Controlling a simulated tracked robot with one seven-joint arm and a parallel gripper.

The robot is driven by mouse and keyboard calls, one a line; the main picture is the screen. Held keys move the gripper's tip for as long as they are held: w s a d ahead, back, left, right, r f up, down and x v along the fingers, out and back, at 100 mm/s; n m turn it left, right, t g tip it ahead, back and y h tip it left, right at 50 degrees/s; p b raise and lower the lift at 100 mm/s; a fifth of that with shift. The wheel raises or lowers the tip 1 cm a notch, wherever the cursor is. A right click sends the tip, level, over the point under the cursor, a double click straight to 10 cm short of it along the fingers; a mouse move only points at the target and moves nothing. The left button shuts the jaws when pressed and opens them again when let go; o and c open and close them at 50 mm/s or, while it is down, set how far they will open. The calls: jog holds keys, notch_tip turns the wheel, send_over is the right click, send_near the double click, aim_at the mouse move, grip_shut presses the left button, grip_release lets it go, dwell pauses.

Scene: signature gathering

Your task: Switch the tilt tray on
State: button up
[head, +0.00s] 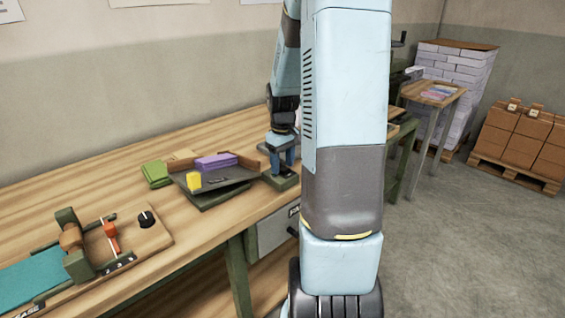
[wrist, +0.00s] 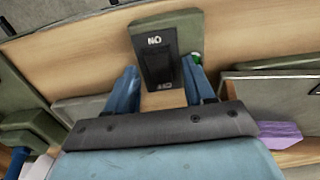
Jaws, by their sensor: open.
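The switch box (wrist: 190,30) is a green block in the wrist view, with a black rocker switch (wrist: 158,66) marked ON and OFF, upside down. Which side is pressed I cannot tell. My gripper (wrist: 158,67) is open, its blue fingers on either side of the rocker; contact is unclear. In the head view my gripper (head: 283,158) points down over the switch box (head: 283,182), at the bench's front edge.
Green cloths or pads (head: 156,174) lie left of the tray. A wooden board with a knob (head: 146,218) and a teal strip (head: 35,278) are at the near left of the bench (head: 195,232). My arm hides the bench's right part.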

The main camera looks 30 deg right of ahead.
grip_shut()
jog(key=shift+s+t, duration=0.2)
jog(key=shift+t, duration=0.5)
jog(key=shift+s+t, duration=0.15)
jog(key=shift+t, duration=0.55)
jog(key=shift+f, duration=0.1)
grip_release()
jog(key=shift+y, duration=0.3)
jog(key=v, duration=1.3)
jog(key=shift+s+r, duration=0.2)
jog(key=shift+r, duration=0.15)
